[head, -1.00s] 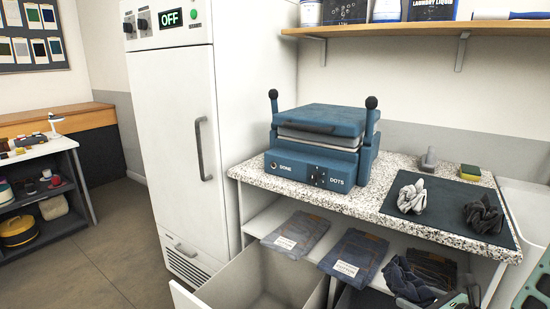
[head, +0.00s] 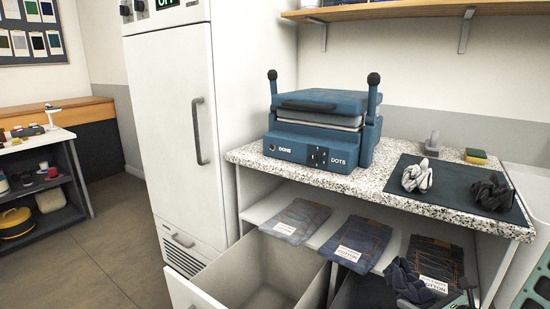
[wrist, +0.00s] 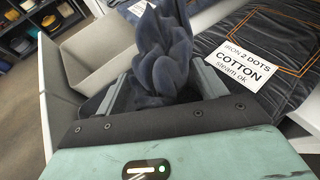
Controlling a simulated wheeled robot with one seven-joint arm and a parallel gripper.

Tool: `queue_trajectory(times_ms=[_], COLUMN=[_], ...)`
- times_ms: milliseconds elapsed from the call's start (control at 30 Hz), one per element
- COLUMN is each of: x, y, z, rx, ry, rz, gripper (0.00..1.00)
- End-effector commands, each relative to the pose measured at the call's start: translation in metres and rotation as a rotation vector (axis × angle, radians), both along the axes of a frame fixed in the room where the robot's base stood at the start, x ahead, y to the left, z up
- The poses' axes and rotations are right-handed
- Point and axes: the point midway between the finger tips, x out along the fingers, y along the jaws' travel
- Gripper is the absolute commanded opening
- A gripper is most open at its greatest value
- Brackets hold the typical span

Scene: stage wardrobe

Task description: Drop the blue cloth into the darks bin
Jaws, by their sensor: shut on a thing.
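The blue cloth (head: 405,282) is a dark navy crumpled bundle at the lower right of the head view. In the wrist view the cloth (wrist: 163,55) stands up between the fingers. My gripper (wrist: 165,92) is shut on its lower part. In the head view only a bit of my teal gripper body (head: 458,301) shows at the bottom edge. A pale, empty open bin (head: 262,275) is at the lower left of the cloth. A second bin space with dark fabric (head: 362,294) shows just left of the cloth. No bin name is readable, so I cannot tell which is the darks bin.
Folded dark garments with labels (head: 362,245) lie on the shelf behind the cloth. Above is a speckled counter (head: 370,188) with a blue press (head: 320,130), grey crumpled cloths (head: 417,176) and a sponge (head: 476,156). A white cabinet (head: 175,120) stands left.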

Motion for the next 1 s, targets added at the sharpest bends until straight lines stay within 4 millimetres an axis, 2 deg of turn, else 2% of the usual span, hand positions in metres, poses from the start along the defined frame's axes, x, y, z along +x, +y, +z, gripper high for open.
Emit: queue_trajectory(times_ms=[167,200,267,300,667,867,1000], x=[0.0,0.0,0.0,0.0,-0.005,-0.033,-0.061], y=[0.0,0.0,0.0,0.0,-0.003,-0.016,-0.03], z=[0.001,0.001,0.001,0.001,0.003,0.016,0.029], rx=[0.0,0.0,0.0,0.0,-0.001,-0.001,-0.002], ry=[0.0,0.0,0.0,0.0,0.001,0.002,0.001], rz=[0.0,0.0,0.0,0.0,-0.001,-0.004,-0.005], gripper=[0.49,0.76,0.93,0.96,0.96,0.96,0.96])
